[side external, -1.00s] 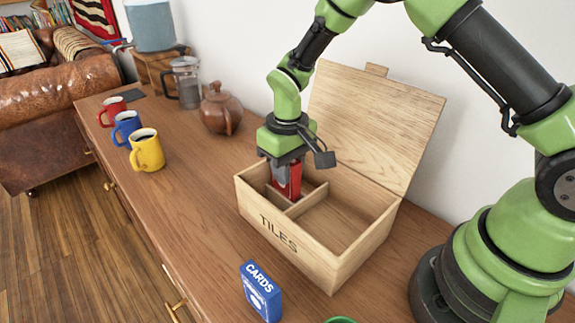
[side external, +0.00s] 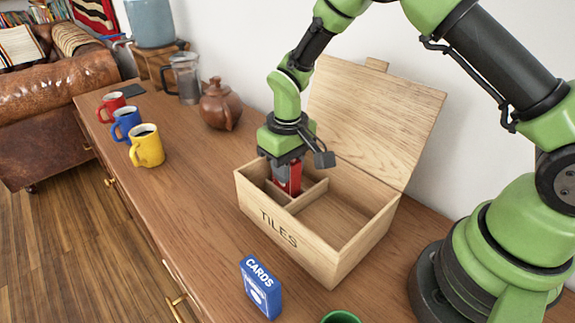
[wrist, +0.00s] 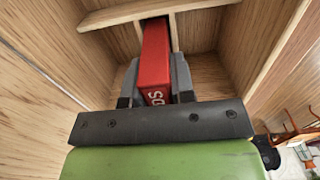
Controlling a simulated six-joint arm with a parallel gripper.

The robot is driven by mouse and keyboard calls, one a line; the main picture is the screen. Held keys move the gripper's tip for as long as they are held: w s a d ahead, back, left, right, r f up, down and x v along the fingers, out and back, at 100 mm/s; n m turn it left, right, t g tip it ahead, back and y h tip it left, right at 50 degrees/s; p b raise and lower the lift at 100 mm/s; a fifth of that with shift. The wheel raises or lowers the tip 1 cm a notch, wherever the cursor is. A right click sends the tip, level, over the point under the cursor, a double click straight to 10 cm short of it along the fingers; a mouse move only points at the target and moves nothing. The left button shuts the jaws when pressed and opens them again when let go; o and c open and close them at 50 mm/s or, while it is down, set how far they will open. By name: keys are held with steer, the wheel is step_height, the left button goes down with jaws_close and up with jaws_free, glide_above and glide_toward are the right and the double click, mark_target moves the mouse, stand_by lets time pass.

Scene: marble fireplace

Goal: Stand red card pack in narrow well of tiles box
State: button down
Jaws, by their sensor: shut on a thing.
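The red card pack (side external: 289,177) is held upright between the fingers of my gripper (wrist: 155,85), which is shut on it. In the wrist view the red card pack (wrist: 155,58) reaches down between the fingers toward a narrow gap between wooden dividers. The open wooden tiles box (side external: 334,266) stands on the sideboard with its lid raised at the back. My gripper is over the left, divided part of the box, and the pack's lower end is hidden by the box walls and dividers. I cannot tell whether it touches the floor.
A blue card pack (side external: 261,288) stands in front of the box. A green mug (side external: 341,317) is at the bottom edge. A brown teapot (side external: 220,105), a French press (side external: 185,78) and yellow (side external: 147,147), blue (side external: 127,124) and red (side external: 111,103) mugs stand to the left.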

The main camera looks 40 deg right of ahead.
steer(key=shift+f, duration=0.25)
steer(key=shift+f, duration=0.5)
steer(key=c, duration=0.9)
jaws_free()
steer(key=shift+r, duration=4.5)
